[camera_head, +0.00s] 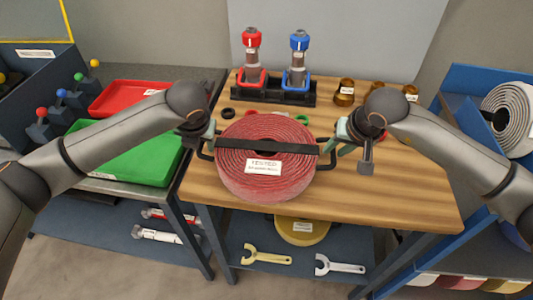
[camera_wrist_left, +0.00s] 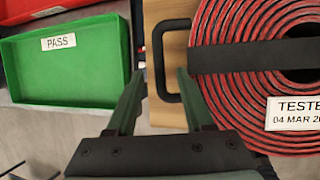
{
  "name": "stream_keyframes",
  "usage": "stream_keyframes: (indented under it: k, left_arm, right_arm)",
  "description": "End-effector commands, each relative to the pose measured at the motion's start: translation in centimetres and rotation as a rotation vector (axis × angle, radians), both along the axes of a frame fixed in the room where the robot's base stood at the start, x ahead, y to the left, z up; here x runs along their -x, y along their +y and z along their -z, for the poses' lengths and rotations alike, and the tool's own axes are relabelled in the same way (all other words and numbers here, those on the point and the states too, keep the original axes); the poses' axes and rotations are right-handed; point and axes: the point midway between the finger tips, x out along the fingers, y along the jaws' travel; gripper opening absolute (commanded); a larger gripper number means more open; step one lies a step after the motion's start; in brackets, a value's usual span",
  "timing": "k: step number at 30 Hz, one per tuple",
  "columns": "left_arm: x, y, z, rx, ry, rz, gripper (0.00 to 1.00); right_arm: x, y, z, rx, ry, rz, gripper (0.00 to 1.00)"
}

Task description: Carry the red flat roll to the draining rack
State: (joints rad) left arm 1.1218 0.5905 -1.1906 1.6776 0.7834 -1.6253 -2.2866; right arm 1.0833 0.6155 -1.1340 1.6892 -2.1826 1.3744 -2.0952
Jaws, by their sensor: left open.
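The red flat roll (camera_head: 255,180), a coiled hose with a white TESTED label and a black strap with a handle at each side, lies on the wooden bench top (camera_head: 400,190). It also shows in the left wrist view (camera_wrist_left: 225,105). My left gripper (camera_head: 210,138) is at the left handle; in the wrist view its open fingers (camera_wrist_left: 160,75) stand either side of the handle's outer bar (camera_wrist_left: 158,60). My right gripper (camera_head: 335,143) is at the right handle (camera_head: 328,160); whether its fingers are closed is too small to tell. I cannot tell which fixture is the draining rack.
A green PASS tray (camera_head: 130,160) and a red tray (camera_head: 125,97) stand left. Red and blue nozzles (camera_head: 298,60) stand behind the roll, with brass fittings (camera_head: 345,92) to their right. A blue rack (camera_head: 470,80) with a pale roll (camera_head: 510,115) stands right.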

Motion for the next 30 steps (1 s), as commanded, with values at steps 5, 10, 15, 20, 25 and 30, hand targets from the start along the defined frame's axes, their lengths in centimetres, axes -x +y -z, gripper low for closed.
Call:
stream_keyframes:
  k: [5,10,15,20,25,30]
  left_arm:
    - [-0.7,0.2,1.6,0.0,0.001,0.001,0.52]
    - [-0.9,0.3,2.1,0.001,0.0,0.001,0.52]
    - [-0.9,0.3,2.1,0.001,0.0,0.001,0.52]
    - [-0.9,0.3,2.1,0.001,0.0,0.001,0.41]
    - [-0.9,0.3,2.0,0.001,0.0,0.0,0.22]
    - [-0.9,0.3,2.0,0.001,0.0,0.0,0.03]
  right_arm:
    - [-0.7,0.3,1.6,0.0,0.001,0.0,0.32]
    - [-0.9,0.4,2.1,0.0,0.0,-0.001,0.32]
    - [-0.9,0.4,2.1,0.0,0.0,-0.001,0.32]
    - [-0.9,0.4,2.1,0.0,0.0,-0.001,0.21]
    - [-0.9,0.4,2.0,0.0,0.0,-0.001,0.02]
    - [-0.9,0.4,2.0,0.0,0.0,0.0,0.0]
